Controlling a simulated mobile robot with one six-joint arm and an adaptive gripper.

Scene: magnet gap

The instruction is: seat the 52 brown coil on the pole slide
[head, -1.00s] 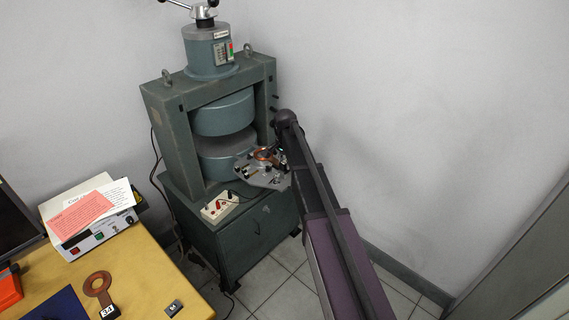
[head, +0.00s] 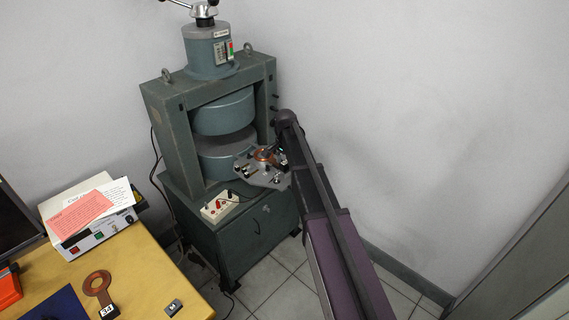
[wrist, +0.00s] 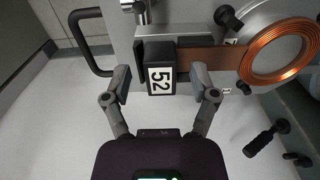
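The 52 brown coil shows in the wrist view as a copper ring (wrist: 279,52) on a flat brown strip, with a black end block labelled 52 (wrist: 160,76). The block sits against a grey metal bracket (wrist: 188,45). In the head view the coil (head: 265,155) lies at the grey plate of the pole slide (head: 262,178), in front of the magnet; whether it is fully down cannot be told. My gripper (wrist: 160,72) is open, its fingers on either side of the block with visible gaps. In the head view my arm hides part of the slide's right side.
The green magnet frame (head: 158,115) with its round poles (head: 225,112) stands directly behind the slide. A terminal box (head: 219,207) sits on the cabinet (head: 255,232). Another brown coil (head: 98,285) lies on the yellow desk (head: 150,275). Floor right of my arm is clear.

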